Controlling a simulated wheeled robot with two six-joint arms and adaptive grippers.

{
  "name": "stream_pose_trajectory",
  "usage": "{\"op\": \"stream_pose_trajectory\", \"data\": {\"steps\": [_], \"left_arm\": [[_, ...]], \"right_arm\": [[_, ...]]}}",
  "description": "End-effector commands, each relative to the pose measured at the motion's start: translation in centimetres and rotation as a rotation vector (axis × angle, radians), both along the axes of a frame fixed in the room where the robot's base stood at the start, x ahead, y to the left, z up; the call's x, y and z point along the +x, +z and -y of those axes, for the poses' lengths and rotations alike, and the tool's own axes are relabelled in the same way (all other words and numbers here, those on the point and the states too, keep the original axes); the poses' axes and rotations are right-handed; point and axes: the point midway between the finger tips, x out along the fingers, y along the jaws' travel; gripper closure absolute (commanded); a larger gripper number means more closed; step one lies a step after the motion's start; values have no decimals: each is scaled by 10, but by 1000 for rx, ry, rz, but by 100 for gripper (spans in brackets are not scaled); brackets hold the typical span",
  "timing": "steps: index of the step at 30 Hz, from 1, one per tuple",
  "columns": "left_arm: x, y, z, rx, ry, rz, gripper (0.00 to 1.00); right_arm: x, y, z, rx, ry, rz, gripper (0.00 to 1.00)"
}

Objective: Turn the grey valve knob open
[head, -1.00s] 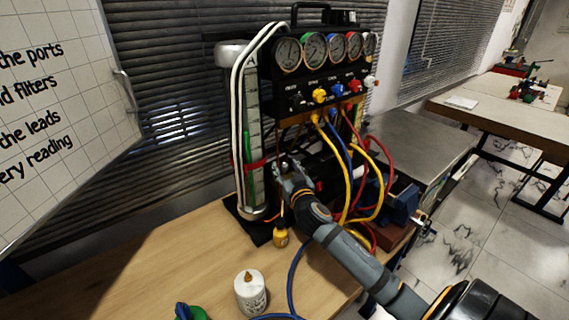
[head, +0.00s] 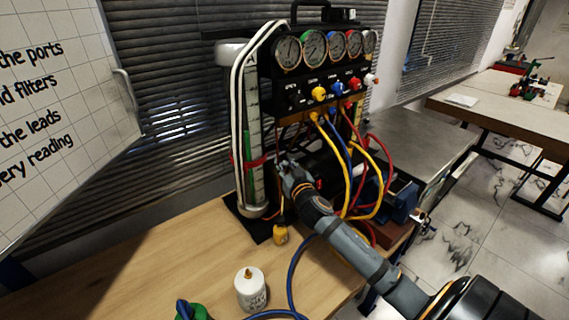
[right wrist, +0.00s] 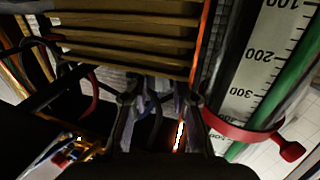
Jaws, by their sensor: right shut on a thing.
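My right gripper (head: 287,168) reaches in low at the front of the gauge rig (head: 322,85), beside the graduated column (head: 253,145). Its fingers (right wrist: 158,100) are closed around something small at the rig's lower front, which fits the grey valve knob. The knob is mostly hidden by the fingers in both views, so I cannot tell how far it is turned. My left gripper is not in view.
Yellow (head: 347,185), blue and red hoses hang just right of the gripper. A white bottle (head: 251,289) is nearer on the bench (head: 160,270). A red clamp (right wrist: 245,130) rings the column.

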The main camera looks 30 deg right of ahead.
Motion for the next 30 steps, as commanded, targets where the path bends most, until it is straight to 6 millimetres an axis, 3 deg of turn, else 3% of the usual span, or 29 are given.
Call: {"op": "stream_pose_trajectory", "data": {"steps": [9,18,19,24,30], "left_arm": [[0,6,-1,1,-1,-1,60],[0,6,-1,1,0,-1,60],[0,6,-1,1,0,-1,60],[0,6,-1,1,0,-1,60],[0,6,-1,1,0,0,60]], "right_arm": [[0,1,1,-4,208,-2,100],[0,1,0,2,222,-1,100],[0,1,0,2,222,-1,76],[0,1,0,1,221,-1,53],[0,1,0,1,221,-1,53]]}}
